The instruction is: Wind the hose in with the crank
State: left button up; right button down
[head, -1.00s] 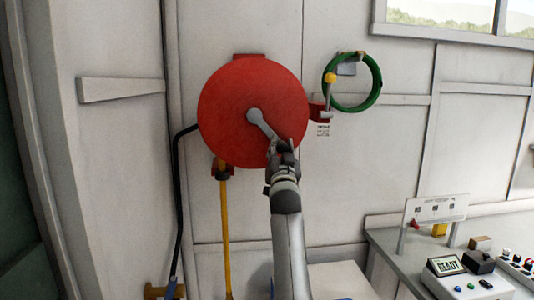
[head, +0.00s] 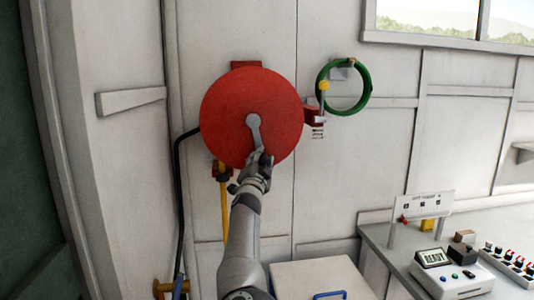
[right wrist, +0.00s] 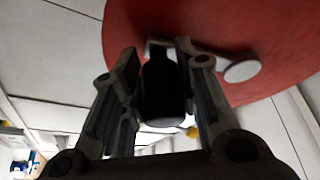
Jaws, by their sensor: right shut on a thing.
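The hose reel is a red disc (head: 225,110) on the white wall in the head view. Its grey crank arm (head: 254,130) runs from the hub downward and slightly right. My right gripper (head: 260,160) is at the lower end of the crank, in front of the disc's lower edge. In the right wrist view, the right gripper (right wrist: 162,85) is shut on the dark crank handle (right wrist: 162,95), with a finger on each side. The yellow hose (head: 224,207) hangs straight down below the reel, its lower part hidden behind my arm. My left gripper is out of view.
A black pipe (head: 178,210) runs down the wall left of the reel. A white cabinet (head: 345,275) and a bench with control boxes (head: 455,275) stand at the lower right.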

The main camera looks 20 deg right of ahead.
aim_at(241, 151)
jog(key=shift+w+a+r+m+g+p, duration=0.2)
jog(key=shift+w+a+m+g+p, duration=0.15)
jog(key=shift+a+m+p, duration=0.6)
jog(key=shift+w+a+r+m+g+p, duration=0.2)
jog(key=shift+a+m+g+p, duration=0.3)
jog(key=shift+a+m, duration=0.7)
jog(key=shift+w+a+r+m+g+p, duration=0.15)
jog(key=shift+w+a+m+g+p, duration=0.2)
jog(key=shift+a+m+p, duration=0.6)
jog(key=shift+w+a+r+m, duration=0.1)
jog(key=shift+a+r+m, duration=0.3)
jog(key=shift+m, duration=0.2)
jog(key=shift+a+r+g, duration=0.1)
jog(key=shift+a+g, duration=0.1)
jog(key=shift+g, duration=0.1)
jog(key=c, duration=1.3)
grip_release()
jog(key=shift+w, duration=0.1)
jog(key=shift+o, duration=1)
jog(key=shift+m, duration=0.3)
jog(key=shift+a+f, duration=0.1)
jog(key=shift+f, duration=0.1)
